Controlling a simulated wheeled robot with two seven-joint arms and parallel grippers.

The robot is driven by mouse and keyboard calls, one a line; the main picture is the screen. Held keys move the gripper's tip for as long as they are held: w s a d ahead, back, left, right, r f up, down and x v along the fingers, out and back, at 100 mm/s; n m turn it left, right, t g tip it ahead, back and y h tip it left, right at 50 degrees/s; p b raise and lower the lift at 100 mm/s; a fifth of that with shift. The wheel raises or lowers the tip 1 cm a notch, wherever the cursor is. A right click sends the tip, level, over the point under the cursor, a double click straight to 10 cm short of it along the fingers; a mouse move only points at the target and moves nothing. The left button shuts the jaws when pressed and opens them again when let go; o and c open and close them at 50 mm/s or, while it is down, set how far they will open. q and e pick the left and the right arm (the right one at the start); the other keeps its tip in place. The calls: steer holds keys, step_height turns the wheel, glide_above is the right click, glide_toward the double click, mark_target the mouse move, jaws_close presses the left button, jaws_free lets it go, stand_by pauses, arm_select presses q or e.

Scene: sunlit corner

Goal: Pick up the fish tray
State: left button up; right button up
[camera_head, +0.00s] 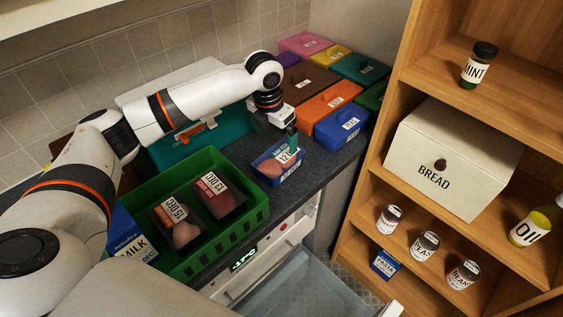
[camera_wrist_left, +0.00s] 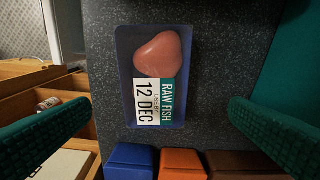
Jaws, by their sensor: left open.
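The fish tray (camera_head: 262,172) is a small blue tray on the dark counter, to the right of the green crate. In the left wrist view the fish tray (camera_wrist_left: 127,62) shows a pink piece of fish and a label reading "RAW FISH, 12 DEC". My left gripper (camera_head: 291,142) points down just above the tray's far side and partly hides it. In the left wrist view the green fingers of my left gripper (camera_wrist_left: 160,108) are wide apart, one on each side of the tray, with nothing between them. My right gripper is not in view.
A green crate (camera_head: 258,212) holds two dark trays with labels. Several colored lidded boxes, among them a blue one (camera_head: 340,127) and an orange one (camera_head: 322,103), stand behind the fish tray. A wooden shelf (camera_head: 385,165) with a bread box is at the right. An appliance door (camera_head: 300,285) hangs open below.

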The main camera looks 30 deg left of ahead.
mark_target(279, 157)
arm_select(q)
step_height(279, 157, down, 4)
steer(key=shift+d+p, duration=0.1)
steer(key=shift+p, duration=0.4)
steer(key=f, duration=0.1)
steer(key=f+p, duration=0.1)
steer(key=f, duration=0.1)
steer(key=f+p, duration=0.1)
steer(key=f, duration=0.1)
steer(key=shift+w+d, duration=0.2)
steer(key=shift+d, duration=0.15)
steer(key=shift+w+f, duration=0.1)
steer(key=shift+f, duration=0.15)
steer(key=c, duration=1.1)
steer(key=shift+r, duration=0.15)
steer(key=shift+c, duration=0.5)
